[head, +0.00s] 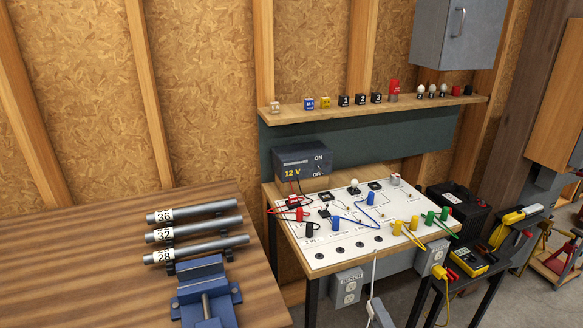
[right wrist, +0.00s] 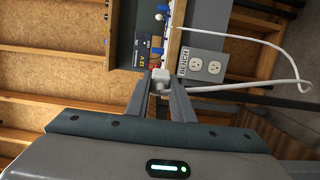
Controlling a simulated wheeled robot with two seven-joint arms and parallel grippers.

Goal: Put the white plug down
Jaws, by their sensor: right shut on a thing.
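The white plug (right wrist: 160,75) sits between the two fingertips of my right gripper (right wrist: 161,80), which is shut on it. Its white cord (right wrist: 235,87) loops to the right and back up toward the board. In the head view my right gripper (head: 379,314) is partly visible at the bottom edge, below the test bench. The white cord (head: 374,268) hangs beside it, and the plug itself cannot be made out there. The plug is apart from the grey outlet box (right wrist: 204,66) in the wrist view. My left gripper is not in view.
The bench holds a white circuit board (head: 350,248) with coloured plugs and a 12 V supply (head: 303,160). Outlet boxes (head: 346,287) hang on its front. A yellow meter (head: 466,258) lies on a stand at right. A wooden table (head: 90,260) at left carries pipes and a blue vise (head: 205,290).

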